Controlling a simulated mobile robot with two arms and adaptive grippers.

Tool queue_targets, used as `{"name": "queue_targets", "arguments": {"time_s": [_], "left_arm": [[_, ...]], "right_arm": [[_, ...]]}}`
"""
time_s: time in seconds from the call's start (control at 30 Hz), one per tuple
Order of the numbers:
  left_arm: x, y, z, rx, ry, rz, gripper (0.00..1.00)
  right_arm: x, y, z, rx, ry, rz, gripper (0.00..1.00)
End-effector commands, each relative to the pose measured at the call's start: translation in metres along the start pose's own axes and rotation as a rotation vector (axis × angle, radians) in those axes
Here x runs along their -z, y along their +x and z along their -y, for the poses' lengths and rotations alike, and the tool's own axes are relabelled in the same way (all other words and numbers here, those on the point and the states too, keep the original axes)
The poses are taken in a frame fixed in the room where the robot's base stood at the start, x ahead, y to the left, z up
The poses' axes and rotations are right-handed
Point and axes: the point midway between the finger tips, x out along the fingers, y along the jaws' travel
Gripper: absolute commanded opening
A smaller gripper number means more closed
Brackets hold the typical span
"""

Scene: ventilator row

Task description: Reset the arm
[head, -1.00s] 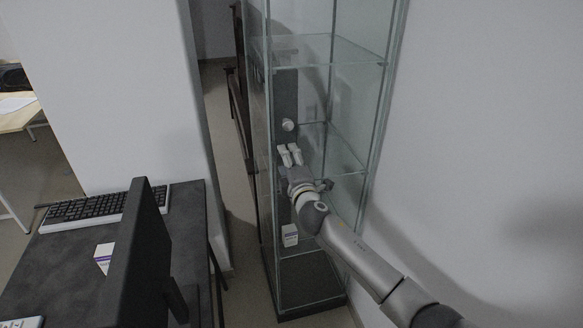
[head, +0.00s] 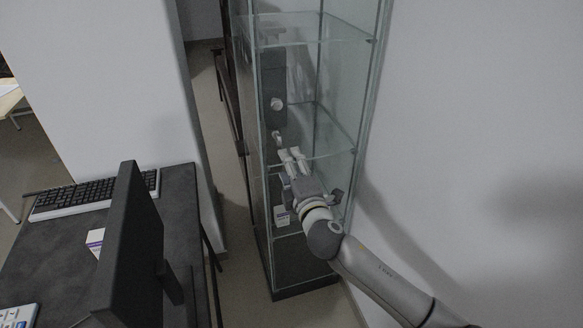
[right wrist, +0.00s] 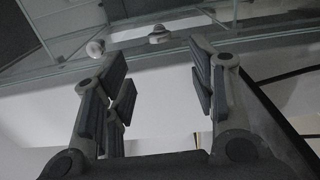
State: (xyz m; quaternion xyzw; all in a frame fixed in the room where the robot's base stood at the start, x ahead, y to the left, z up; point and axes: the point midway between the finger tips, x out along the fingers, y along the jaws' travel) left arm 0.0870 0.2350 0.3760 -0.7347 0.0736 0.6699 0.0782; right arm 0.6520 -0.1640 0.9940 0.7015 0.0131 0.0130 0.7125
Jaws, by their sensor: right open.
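My right gripper (head: 292,153) is open and empty, with its arm reaching in from the lower right. It is in front of or just inside the glass cabinet (head: 372,90); I cannot tell which. In the right wrist view its fingers (right wrist: 160,72) stand wide apart with nothing between them. Beyond the fingertips are a white round knob-like thing (head: 277,103) and a smaller white thing (head: 277,137) below it. Both sit apart from the fingers, and two pale round things also show at the top of the right wrist view. My left gripper is not in view.
A small white box (head: 281,216) stands low in the cabinet. At the left, a dark desk (head: 60,250) holds a keyboard (head: 95,193), a monitor (head: 130,250) and a white box (head: 95,240). A bare wall (head: 480,130) fills the right. A narrow floor gap separates desk and cabinet.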

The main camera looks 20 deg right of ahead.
Motion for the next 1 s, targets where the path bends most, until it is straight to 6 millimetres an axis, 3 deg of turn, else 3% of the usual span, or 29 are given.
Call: {"name": "queue_targets", "arguments": {"time_s": [0.5,0.6,0.67,0.77,0.87,1.0], "left_arm": [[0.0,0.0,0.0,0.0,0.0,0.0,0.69],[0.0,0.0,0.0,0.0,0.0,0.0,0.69],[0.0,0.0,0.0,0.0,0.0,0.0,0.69],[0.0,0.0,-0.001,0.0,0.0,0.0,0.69],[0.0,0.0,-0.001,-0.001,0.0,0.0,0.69],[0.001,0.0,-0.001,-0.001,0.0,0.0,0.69]], "right_arm": [[0.0,-0.003,0.001,0.002,0.0,0.001,0.52],[-0.002,-0.002,0.016,0.031,0.016,0.005,0.52],[-0.006,-0.002,0.038,0.072,0.04,0.012,0.52],[-0.016,-0.005,0.097,0.183,0.11,0.034,0.52],[-0.028,-0.019,0.171,0.318,0.208,0.072,0.52],[-0.041,-0.057,0.272,0.5,0.354,0.142,0.52]]}}
